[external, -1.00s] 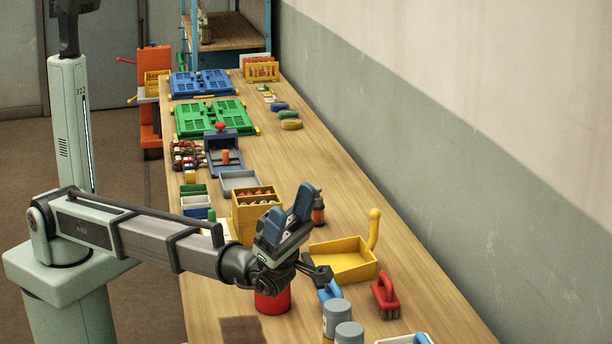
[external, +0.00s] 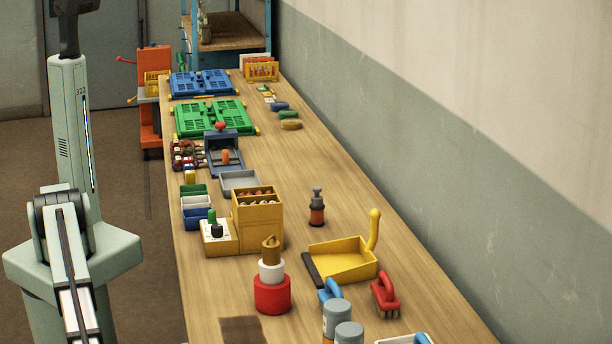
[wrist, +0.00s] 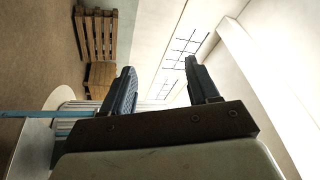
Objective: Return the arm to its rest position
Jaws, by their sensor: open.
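My gripper (wrist: 158,85) shows in the wrist view with its two dark fingers spread apart and nothing between them. In the external view my gripper is out of the picture. My arm there runs down from its base at the lower left, clear of the bench, and leaves the frame at the bottom edge.
The long wooden bench (external: 330,185) holds a red and white stacked piece (external: 272,293), a yellow dustpan (external: 342,262), a red brush (external: 385,297) and a yellow box (external: 257,225). A wooden pallet (wrist: 97,34) shows in the wrist view. A wall runs along the bench's right side.

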